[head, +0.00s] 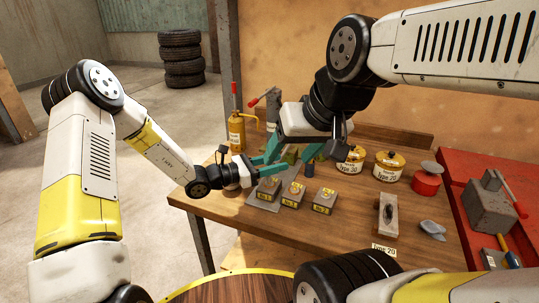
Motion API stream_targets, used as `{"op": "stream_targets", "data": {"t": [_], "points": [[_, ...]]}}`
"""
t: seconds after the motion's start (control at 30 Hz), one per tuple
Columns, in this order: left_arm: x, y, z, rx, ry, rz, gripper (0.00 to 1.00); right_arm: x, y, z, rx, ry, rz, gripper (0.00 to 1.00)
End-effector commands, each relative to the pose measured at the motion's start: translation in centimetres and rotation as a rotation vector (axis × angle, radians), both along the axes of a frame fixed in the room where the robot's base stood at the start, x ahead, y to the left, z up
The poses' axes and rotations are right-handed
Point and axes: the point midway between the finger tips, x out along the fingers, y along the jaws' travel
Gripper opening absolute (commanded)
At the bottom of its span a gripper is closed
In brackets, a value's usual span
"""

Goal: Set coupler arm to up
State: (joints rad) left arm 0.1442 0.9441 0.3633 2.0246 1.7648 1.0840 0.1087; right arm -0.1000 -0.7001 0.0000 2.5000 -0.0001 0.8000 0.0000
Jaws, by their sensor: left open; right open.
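A grey block with a red-handled lever (490,203) sits on the red surface at the right. A grey upright fitting (272,106) with a red-tipped lever stands at the back of the wooden bench, partly behind my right gripper. I cannot tell which of the two carries the coupler arm. My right gripper (290,158) is open, its teal fingers pointing down over the back left of the bench. My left gripper (270,168) is open beside it, low over the bench's left part. The two grippers overlap in view, and neither visibly holds anything.
The wooden bench (350,220) carries several small labelled blocks (324,200), yellow tins (389,165), a red can (427,180), an oil can (237,130) and a grey-topped block (388,215). A post stands behind my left gripper. Stacked tyres (181,58) are far back.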

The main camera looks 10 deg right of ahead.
Motion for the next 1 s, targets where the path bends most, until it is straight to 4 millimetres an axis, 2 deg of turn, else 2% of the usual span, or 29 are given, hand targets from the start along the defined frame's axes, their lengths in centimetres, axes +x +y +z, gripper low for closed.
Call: {"op": "stream_targets", "data": {"t": [0.17,0.43,0.47,0.63,0.67,1.0], "points": [[0.2,-1.4,0.0,0.001,-0.001,-0.001,0.41,0.0,0.0,0.0,0.0,0.0,0.0,0.63],[0.3,-1.6,0.0,0.001,-0.001,0.0,0.41,0.0,0.0,0.0,0.0,0.0,0.0,0.63],[0.3,-1.6,0.0,0.001,-0.001,0.0,0.37,0.0,0.0,0.0,0.0,0.0,0.0,0.63],[0.3,-1.6,0.0,0.001,-0.001,0.0,0.03,0.0,0.0,0.0,0.0,0.0,0.0,0.63],[0.3,-1.6,0.0,0.001,-0.001,0.0,0.0,0.0,0.0,0.0,0.0,0.0,0.0,0.63],[0.3,-1.5,0.0,0.001,-0.001,0.0,0.0,0.0,0.0,0.0,0.0,0.0,0.0,0.63]]}}
